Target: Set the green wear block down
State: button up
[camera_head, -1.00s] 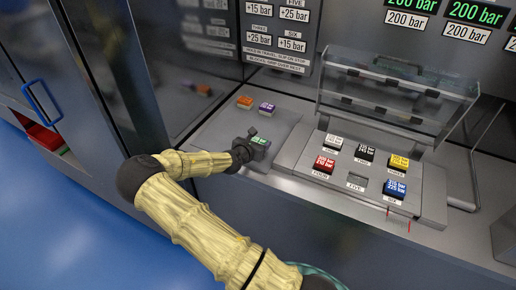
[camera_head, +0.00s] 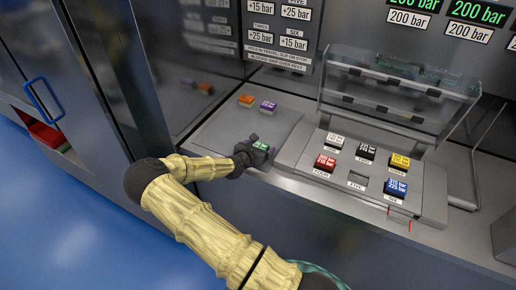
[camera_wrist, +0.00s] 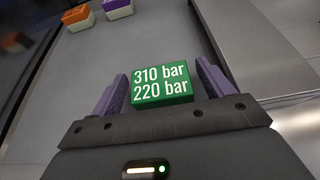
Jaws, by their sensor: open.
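The green wear block (camera_wrist: 161,84), marked 310 bar and 220 bar, lies between the two purple fingers of my gripper (camera_wrist: 160,88) in the wrist view. The fingers are open, with a narrow gap visible on each side of it. The block appears to rest on the grey tray surface (camera_head: 222,129).
An orange block (camera_head: 247,101) and a purple block (camera_head: 268,106) stand farther back on the same surface. To the right is a panel with white, black, yellow, red and blue blocks (camera_head: 396,188) and an empty slot FIVE (camera_head: 358,180). A clear cover (camera_head: 395,95) stands raised behind it.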

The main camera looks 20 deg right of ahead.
jog(key=shift+r, duration=0.2)
jog(key=shift+s+a, duration=0.2)
jog(key=shift+a, duration=0.05)
jog(key=b+v, duration=0.1)
jog(key=v, duration=1)
jog(key=shift+s, duration=0.15)
jog(key=shift+a, duration=0.1)
